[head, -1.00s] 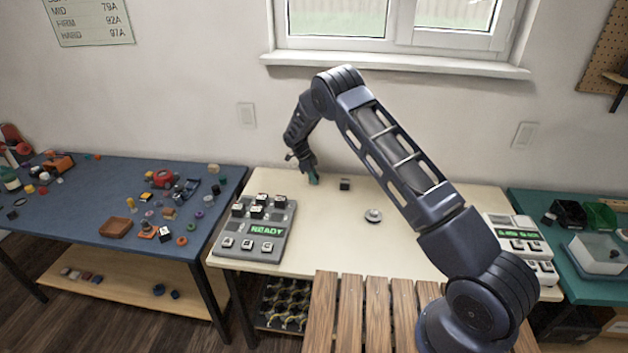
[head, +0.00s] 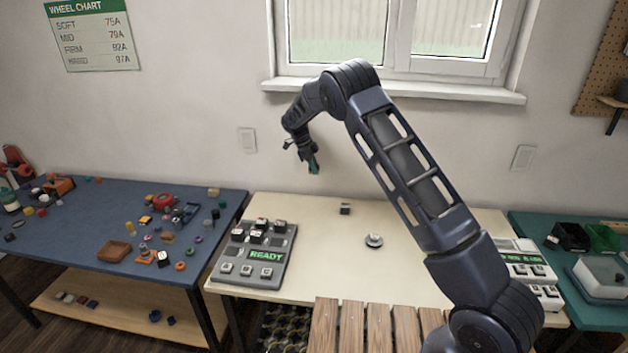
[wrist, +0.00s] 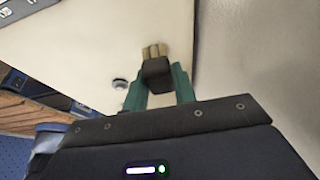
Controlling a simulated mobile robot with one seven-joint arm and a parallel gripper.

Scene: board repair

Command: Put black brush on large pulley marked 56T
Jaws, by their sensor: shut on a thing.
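My gripper (head: 313,166) is above the back left part of the cream table. In the wrist view its green fingers (wrist: 159,90) are shut on the black brush (wrist: 157,74), whose tan bristles (wrist: 153,51) point away from me. In the head view the brush is too small to make out. A round grey disc (head: 374,240), which may be the large pulley, lies on the cream table to the right and in front of my gripper. It also shows in the wrist view (wrist: 120,84). No 56T mark is readable on it.
A small dark block (head: 345,209) stands on the cream table (head: 325,260) between gripper and disc. A grey keyed panel reading READY (head: 265,255) is at the left. Another device (head: 528,270) is at the right. The blue table (head: 75,230) holds many small parts.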

